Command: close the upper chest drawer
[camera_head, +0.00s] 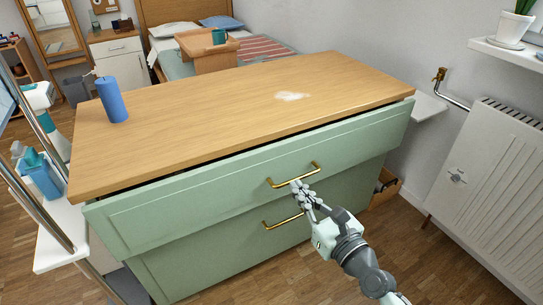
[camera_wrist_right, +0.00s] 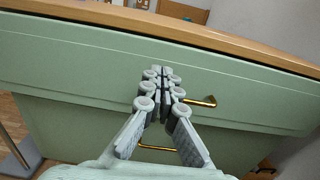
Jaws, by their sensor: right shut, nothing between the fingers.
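The green chest (camera_head: 230,237) has a wooden top (camera_head: 200,120). Its upper drawer (camera_head: 170,211) stands out past the lower drawer front, with a dark gap under the top. Its brass handle (camera_head: 278,184) also shows in the right wrist view (camera_wrist_right: 206,101). My right gripper (camera_head: 298,186) is shut and empty, its fingertips in front of the upper drawer at the handle. In the right wrist view the fingertips (camera_wrist_right: 160,74) point at the green front and hide part of the handle. I cannot tell whether they touch it. My left gripper is not in view.
The lower handle (camera_head: 282,222) sits below. A radiator (camera_head: 490,190) stands at right, and a white cart (camera_head: 62,235) at left. Wooden floor is clear in front.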

